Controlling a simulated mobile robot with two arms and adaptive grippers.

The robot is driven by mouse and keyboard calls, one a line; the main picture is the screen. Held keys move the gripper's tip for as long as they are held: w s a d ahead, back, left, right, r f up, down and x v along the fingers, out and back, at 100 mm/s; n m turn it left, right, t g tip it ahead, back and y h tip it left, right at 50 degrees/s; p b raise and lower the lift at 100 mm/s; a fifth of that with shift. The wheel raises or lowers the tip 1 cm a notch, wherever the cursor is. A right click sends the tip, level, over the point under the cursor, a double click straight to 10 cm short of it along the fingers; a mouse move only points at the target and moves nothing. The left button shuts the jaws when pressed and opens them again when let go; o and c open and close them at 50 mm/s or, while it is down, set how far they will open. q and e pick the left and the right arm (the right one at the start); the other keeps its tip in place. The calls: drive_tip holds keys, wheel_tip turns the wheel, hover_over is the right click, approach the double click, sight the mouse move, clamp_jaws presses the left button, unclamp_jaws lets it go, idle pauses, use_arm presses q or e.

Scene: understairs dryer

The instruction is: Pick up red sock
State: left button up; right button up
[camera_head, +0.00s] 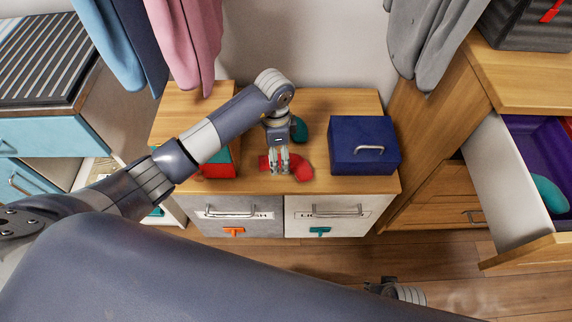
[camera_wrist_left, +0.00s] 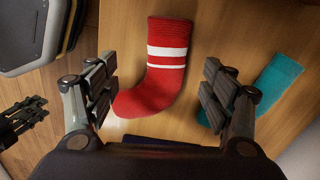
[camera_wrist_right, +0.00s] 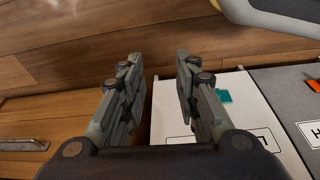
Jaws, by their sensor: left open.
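The red sock (camera_wrist_left: 158,65) with white stripes lies flat on the wooden cabinet top. In the left wrist view it lies between the two fingers of my left gripper (camera_wrist_left: 160,92), which is open and not closed on it. In the head view my left gripper (camera_head: 279,165) points down over the sock (camera_head: 302,170) and hides part of it. My right gripper (camera_wrist_right: 155,75) is open and empty, beside the cabinet's drawer fronts. In the head view it shows low near the floor (camera_head: 390,287).
A teal sock (camera_wrist_left: 275,85) lies right of the red sock in the left wrist view. A blue box (camera_head: 365,128) stands right on the cabinet top. A red and green box (camera_head: 222,165) stands left, under my arm. An open drawer (camera_head: 510,180) juts out at right.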

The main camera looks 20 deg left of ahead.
use_arm(q)
drive_tip(key=shift+w+f+b, duration=0.1)
drive_tip(key=shift+f+b, duration=0.2)
drive_tip(key=shift+f, duration=1.5)
drive_tip(key=c, duration=1)
use_arm(e)
drive_tip(key=r, duration=0.1)
drive_tip(key=w+r, duration=0.1)
drive_tip(key=shift+r, duration=0.4)
use_arm(q)
drive_tip(key=shift+o, duration=0.2)
drive_tip(key=shift+r, duration=0.15)
